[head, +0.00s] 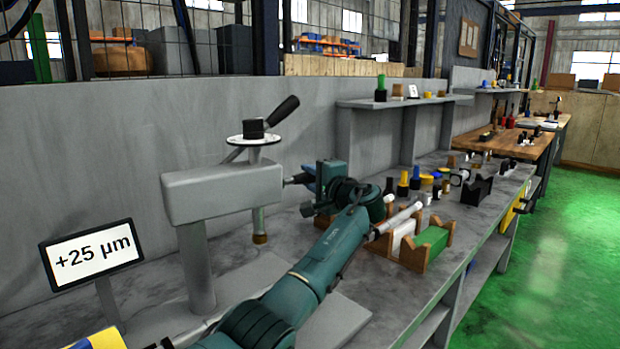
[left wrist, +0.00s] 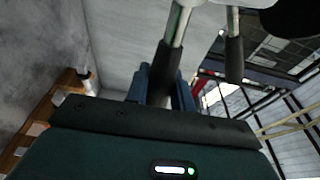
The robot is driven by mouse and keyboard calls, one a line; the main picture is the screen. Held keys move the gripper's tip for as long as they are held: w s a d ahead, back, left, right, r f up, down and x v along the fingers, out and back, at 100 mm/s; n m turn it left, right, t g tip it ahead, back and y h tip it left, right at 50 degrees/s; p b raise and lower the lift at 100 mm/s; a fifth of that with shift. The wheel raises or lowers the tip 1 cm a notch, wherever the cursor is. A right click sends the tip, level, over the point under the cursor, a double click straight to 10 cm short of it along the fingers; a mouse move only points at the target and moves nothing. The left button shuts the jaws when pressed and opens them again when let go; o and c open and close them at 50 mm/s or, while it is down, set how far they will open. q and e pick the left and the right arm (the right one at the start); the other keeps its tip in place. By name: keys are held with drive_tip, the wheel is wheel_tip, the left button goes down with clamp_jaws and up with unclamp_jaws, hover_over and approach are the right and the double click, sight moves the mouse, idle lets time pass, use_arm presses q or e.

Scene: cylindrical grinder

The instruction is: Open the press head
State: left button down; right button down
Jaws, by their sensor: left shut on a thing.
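The press is a grey block-shaped head (head: 215,192) on a round post, with a white disc (head: 254,140) on top and a spindle (head: 259,225) hanging from its front end. A lever with a black grip (head: 283,111) slants up from the disc. A second black grip (head: 296,180) sticks out from the head's right end. My left gripper (head: 306,180) is shut on this lower grip. In the left wrist view, the blue fingers (left wrist: 162,88) lie around the black grip (left wrist: 168,62), and the other grip (left wrist: 234,60) hangs free to its right. My right gripper is not in view.
A "+25 µm" sign (head: 92,255) stands at the left. A wall shelf (head: 400,101) runs behind. The green floor (head: 560,240) is clear.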

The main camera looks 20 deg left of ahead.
use_arm(q)
drive_tip(key=c, duration=1.2)
unclamp_jaws()
drive_tip(key=shift+c, duration=0.2)
drive_tip(key=shift+s, duration=0.1)
drive_tip(key=v, duration=1.3)
drive_tip(key=shift+b, duration=0.3)
